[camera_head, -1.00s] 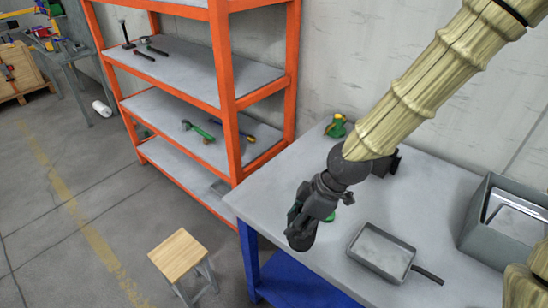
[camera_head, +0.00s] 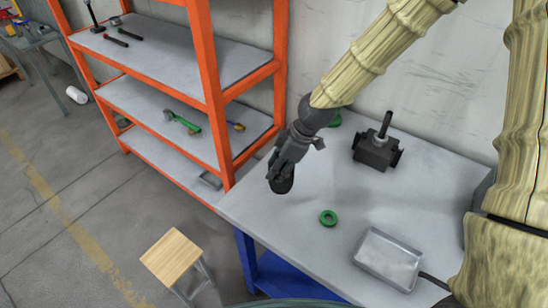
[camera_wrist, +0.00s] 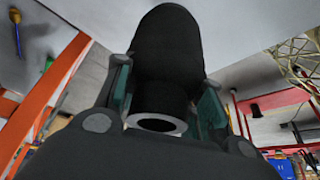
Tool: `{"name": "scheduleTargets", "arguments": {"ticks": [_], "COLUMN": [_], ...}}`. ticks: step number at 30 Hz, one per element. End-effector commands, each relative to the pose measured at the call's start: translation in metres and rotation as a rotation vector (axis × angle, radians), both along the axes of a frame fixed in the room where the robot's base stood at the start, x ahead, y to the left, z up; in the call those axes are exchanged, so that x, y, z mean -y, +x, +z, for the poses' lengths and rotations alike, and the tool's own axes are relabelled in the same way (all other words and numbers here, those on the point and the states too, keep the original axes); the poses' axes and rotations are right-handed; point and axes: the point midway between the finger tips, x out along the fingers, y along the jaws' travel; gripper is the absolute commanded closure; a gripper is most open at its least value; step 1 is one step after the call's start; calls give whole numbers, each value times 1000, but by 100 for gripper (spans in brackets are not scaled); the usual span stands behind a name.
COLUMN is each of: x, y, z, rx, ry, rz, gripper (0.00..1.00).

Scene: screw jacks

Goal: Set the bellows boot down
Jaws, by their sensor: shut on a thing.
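My gripper (camera_head: 279,172) is shut on the bellows boot (camera_head: 281,186), a dark, nearly black rounded piece. The boot hangs below the fingers near the left part of the grey table (camera_head: 285,225); its height above the top is hard to tell. In the wrist view the boot (camera_wrist: 168,50) is a wide black cylinder with a narrower collar and an open round end, between the two finger pads. Its far end is hidden.
A black block with an upright post (camera_head: 376,152) stands at the table's back. A green ring (camera_head: 328,218) lies mid-table, and a grey tray (camera_head: 388,260) lies at the front right. An orange shelf rack (camera_head: 208,75) stands left, with a wooden stool (camera_head: 171,257) below. Clear tabletop surrounds the ring.

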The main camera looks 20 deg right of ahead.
Motion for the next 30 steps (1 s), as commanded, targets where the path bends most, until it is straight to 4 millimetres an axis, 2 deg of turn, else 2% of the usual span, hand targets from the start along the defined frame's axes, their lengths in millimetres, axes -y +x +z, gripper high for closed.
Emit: {"name": "scheduleTargets", "arguments": {"ticks": [6,12,20,30], "x": [4,6,7,7], "y": [40,61,64,63], "z": [-1,-5,-11,-39], "rx": [0,0,-1,-1], "ry": [0,0,-1,-1], "rz": [0,2,3,3], "gripper": [88,88,88,88]}}
